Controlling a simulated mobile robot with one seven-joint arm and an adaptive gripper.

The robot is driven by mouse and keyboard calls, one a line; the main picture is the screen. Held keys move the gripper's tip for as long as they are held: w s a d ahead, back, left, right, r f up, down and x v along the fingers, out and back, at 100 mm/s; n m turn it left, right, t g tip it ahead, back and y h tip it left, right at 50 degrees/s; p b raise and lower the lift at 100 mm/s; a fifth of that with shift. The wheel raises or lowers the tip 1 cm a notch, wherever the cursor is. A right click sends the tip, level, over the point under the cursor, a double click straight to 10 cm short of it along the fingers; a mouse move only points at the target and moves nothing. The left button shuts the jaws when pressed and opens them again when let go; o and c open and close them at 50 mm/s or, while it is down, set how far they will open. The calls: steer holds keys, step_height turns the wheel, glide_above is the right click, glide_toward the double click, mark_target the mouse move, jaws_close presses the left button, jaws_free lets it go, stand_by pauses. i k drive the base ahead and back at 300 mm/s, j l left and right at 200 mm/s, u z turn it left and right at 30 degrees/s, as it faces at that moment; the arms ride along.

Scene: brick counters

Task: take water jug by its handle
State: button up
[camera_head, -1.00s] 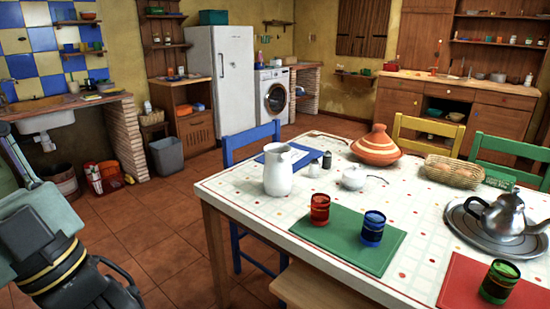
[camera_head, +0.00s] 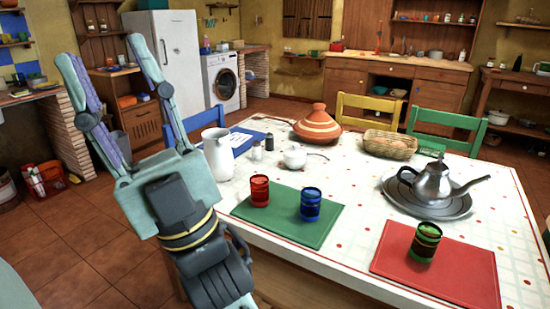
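The water jug (camera_head: 218,156) is a white pitcher standing upright near the left edge of the table (camera_head: 350,238). Its handle shows only faintly against the blue mat behind it. My gripper (camera_head: 103,60) is raised to the left of the jug, in front of it in the picture. Its two fingers are spread wide and point up, with nothing between them. The gripper's palm is just left of the jug in the picture; I cannot tell the gap in depth.
A green mat with a red glass (camera_head: 259,191) and a blue glass (camera_head: 311,204) lies in front of the jug. A blue chair (camera_head: 172,131) is at the table's left side.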

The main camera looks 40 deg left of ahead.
mark_target(218, 149)
steer(key=j+z, duration=0.4)
steer(key=j, duration=0.15)
steer(key=k+j+z, duration=0.1)
steer(key=j+z, duration=0.35)
steer(key=k+j+z, duration=0.15)
steer(key=j, duration=0.25)
steer(key=k+j+z, duration=0.15)
steer(key=j, duration=0.25)
steer(key=j+z, duration=0.15)
steer(key=j, duration=0.2)
steer(key=k+j, duration=0.2)
steer(key=j, duration=0.25)
steer(key=k+j, duration=0.2)
steer(key=j, duration=0.2)
steer(key=k+j, duration=0.2)
steer(key=j, duration=0.25)
steer(key=k+j+z, duration=0.1)
steer(key=j, duration=0.35)
steer(key=k+j, duration=0.35)
